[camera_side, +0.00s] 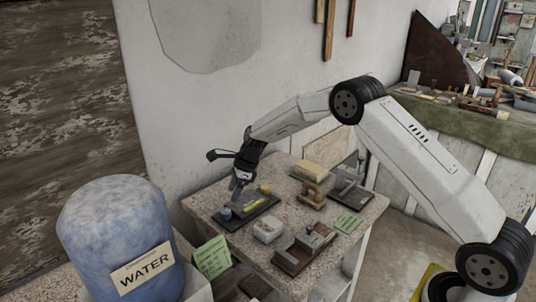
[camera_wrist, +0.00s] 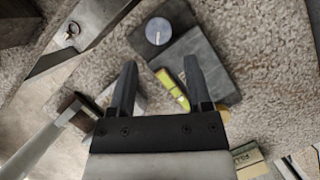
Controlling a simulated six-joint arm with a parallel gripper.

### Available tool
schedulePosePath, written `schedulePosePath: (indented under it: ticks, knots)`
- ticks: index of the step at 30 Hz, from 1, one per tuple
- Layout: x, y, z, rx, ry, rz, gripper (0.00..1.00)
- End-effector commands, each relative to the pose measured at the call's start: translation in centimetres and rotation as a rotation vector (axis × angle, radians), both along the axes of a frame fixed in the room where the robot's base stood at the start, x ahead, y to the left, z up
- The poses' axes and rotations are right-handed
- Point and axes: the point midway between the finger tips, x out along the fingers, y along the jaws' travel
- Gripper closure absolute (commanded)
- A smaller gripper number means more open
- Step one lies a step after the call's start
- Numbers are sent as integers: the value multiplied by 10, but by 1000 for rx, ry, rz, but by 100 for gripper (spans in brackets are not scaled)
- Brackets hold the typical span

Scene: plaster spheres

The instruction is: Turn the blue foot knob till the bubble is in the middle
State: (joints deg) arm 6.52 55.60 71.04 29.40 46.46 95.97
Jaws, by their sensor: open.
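The blue foot knob (camera_side: 225,213) stands at the left end of a dark plate (camera_side: 262,208) on the table. In the wrist view the knob (camera_wrist: 158,31) is a round blue-grey cap with a pale line across it, on the dark plate (camera_wrist: 213,57). A yellow-green level vial (camera_wrist: 172,90) lies on the plate; its bubble is too small to make out. My gripper (camera_wrist: 160,67) is open and empty above the plate. In the wrist view the knob lies beyond the fingertips, apart from them. My gripper (camera_side: 236,190) also shows above the knob in the side view.
A small white box (camera_side: 268,231) stands just in front of the plate. A dark wooden block with parts (camera_side: 304,249), a green card (camera_side: 349,224) and wooden pieces (camera_side: 313,195) share the table (camera_side: 367,208). A blue water barrel (camera_side: 117,228) stands at the left.

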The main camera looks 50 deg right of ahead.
Motion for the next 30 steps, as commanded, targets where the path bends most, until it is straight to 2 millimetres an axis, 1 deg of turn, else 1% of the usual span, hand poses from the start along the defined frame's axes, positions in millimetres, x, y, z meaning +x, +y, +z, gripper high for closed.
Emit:
schedulePosePath:
  ticks: [3,10,17,23,30]
  knots:
    - [-4,2,2,-19,-6,-30,36]
    - [-5,2,3,-26,-10,-44,36]
    - [-4,4,-4,-25,-9,-42,36]
    - [0,10,-20,-25,-8,-39,36]
    - [7,18,-46,-24,-8,-40,36]
